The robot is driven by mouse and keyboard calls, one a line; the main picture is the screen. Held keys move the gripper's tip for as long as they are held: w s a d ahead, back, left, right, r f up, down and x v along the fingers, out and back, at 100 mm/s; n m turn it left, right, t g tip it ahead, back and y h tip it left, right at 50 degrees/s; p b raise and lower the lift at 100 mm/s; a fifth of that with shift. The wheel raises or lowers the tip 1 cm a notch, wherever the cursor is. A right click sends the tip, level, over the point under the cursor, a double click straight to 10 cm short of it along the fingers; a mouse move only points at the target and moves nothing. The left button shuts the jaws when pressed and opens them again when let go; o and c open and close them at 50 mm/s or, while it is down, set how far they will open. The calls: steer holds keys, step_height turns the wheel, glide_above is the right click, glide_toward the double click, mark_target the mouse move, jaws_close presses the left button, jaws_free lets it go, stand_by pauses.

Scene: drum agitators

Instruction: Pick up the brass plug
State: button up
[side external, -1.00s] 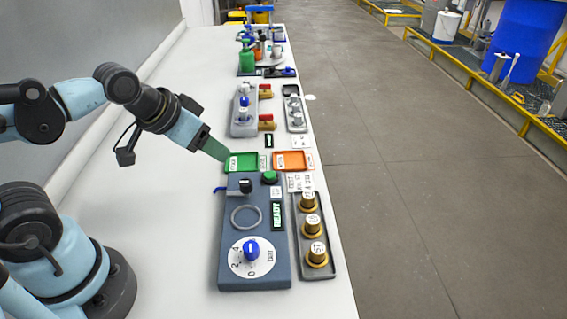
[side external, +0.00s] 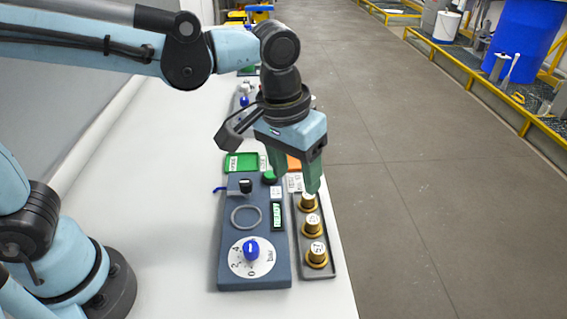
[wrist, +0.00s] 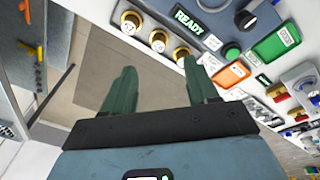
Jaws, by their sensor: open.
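Three brass plugs with white marked tops stand in a row in a narrow grey tray (side external: 328,273) at the bench's right edge. In the side view they are the far plug (side external: 308,203), the middle plug (side external: 312,226) and the near plug (side external: 317,254). They also show at the top of the wrist view, as a row of plugs (wrist: 158,40). My gripper (side external: 295,182) has green fingers pointing down near the tray's far end. Its right finger overlaps the far plug's top in the picture; I cannot tell whether they touch. In the wrist view my gripper (wrist: 160,66) is open and empty.
Left of the tray is a blue-grey panel (side external: 228,265) with a blue-knobbed dial (side external: 251,251), a ring and a READY display (side external: 278,216). A green tray (side external: 236,163) and a partly hidden orange tray (side external: 294,164) lie beyond.

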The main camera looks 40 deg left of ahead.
steer(key=g, duration=0.1)
glide_above(318, 248)
steer(key=f, duration=0.2)
steer(key=shift+g+y, duration=0.3)
steer(key=shift+y, duration=0.1)
step_height(318, 248, down, 12)
steer(key=shift+r, duration=0.1)
jaws_close()
stand_by(0.3)
